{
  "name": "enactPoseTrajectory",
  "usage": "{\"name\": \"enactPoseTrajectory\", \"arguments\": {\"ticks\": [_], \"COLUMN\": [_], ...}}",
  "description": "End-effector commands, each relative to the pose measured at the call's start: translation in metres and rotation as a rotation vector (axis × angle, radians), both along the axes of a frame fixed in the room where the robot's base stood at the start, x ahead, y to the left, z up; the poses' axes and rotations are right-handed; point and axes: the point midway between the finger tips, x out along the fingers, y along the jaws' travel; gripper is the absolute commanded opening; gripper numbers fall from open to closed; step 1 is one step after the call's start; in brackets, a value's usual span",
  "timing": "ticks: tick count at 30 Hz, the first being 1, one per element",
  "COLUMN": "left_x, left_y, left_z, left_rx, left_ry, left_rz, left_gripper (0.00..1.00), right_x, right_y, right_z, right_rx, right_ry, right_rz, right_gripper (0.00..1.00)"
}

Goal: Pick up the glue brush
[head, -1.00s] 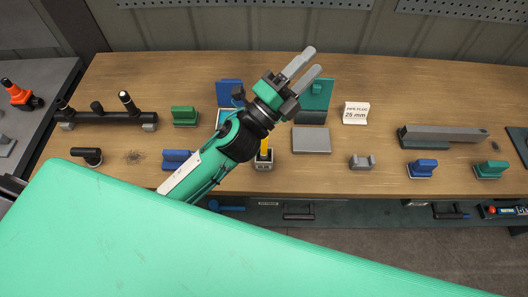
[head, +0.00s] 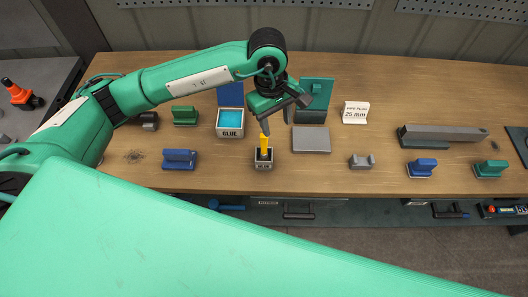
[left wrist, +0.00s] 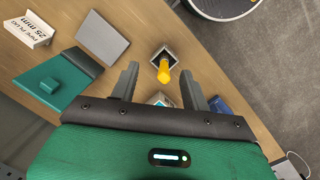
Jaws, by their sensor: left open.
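The glue brush (head: 265,144) stands upright with its yellow handle up in a small grey holder (head: 264,163) near the front edge of the bench. In the left wrist view the brush (left wrist: 164,72) shows end-on in its holder, ahead of and between the fingers. My left gripper (head: 277,122) is open and empty, pointing down just above and behind the brush, not visibly touching it. Its two fingers show apart in the left wrist view (left wrist: 160,85). The glue box (head: 230,132), with blue contents and a blue lid standing up, is left of the brush. My right gripper is not in view.
A grey plate (head: 311,139) lies right of the holder, with a teal upright block (head: 316,100) behind it. A blue clamp-like block (head: 180,159) lies to the left. A "25 mm" sign (head: 356,113) and a grey saddle (head: 361,162) stand farther right.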

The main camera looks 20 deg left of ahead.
Motion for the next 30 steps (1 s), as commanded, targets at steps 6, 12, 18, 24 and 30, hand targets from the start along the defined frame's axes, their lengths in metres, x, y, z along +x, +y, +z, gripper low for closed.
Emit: {"name": "enactPoseTrajectory", "arguments": {"ticks": [6,12,18,24,30], "left_x": [0.014,0.013,0.014,0.014,0.015], "left_y": [0.030,0.030,0.030,0.031,0.034], "left_z": [-0.001,-0.036,-0.070,-0.083,-0.099], "left_rx": [0.141,0.144,0.141,0.141,0.141], "left_ry": [-0.037,-0.033,-0.034,-0.036,-0.034], "left_rz": [-0.008,-0.007,-0.007,-0.007,-0.007], "left_gripper": [0.47,0.47,0.47,0.47,0.47], "right_x": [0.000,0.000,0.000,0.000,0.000], "right_y": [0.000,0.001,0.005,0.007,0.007], "right_z": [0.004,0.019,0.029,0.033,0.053], "right_rx": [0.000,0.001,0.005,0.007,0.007], "right_ry": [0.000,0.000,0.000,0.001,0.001], "right_rz": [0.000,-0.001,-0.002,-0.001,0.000], "right_gripper": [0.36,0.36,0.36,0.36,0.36]}}
